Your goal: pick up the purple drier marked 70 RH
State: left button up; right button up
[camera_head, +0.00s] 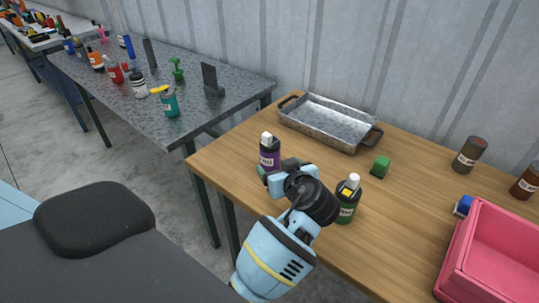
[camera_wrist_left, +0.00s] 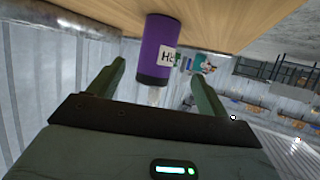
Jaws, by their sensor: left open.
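The purple drier (camera_head: 269,154) is a small purple bottle with a dark top and white cap, standing upright near the left end of the wooden table (camera_head: 237,146). In the left wrist view the drier (camera_wrist_left: 158,50) appears upside down, with part of a label reading "H" showing. My left gripper (camera_wrist_left: 158,82) is open, with one finger on each side of the drier and a visible gap to each. In the head view my left gripper (camera_head: 270,174) is at the drier's lower part, and its wrist hides some of the table. My right gripper is not in view.
A dark green bottle (camera_head: 347,200) with a white cap stands just right of my left wrist. A green block (camera_head: 380,167), a metal tray (camera_head: 325,130), brown bottles (camera_head: 469,155) and a pink crate (camera_head: 457,248) are also on the table. A grey table (camera_head: 225,98) stands behind left.

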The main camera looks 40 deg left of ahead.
aim_at(274, 160)
pick_arm(q)
jog(key=shift+x, duration=0.85)
jog(key=shift+p+x, duration=0.3)
jog(key=shift+x, duration=2.3)
jog(key=shift+w+d, duration=0.15)
jog(key=shift+d, duration=0.05)
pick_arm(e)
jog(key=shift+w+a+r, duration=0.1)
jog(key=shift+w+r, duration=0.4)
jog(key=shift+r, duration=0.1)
pick_arm(q)
jog(key=c, duration=1.1)
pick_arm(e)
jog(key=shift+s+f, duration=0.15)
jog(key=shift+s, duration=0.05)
pick_arm(q)
jog(key=shift+r, duration=0.15)
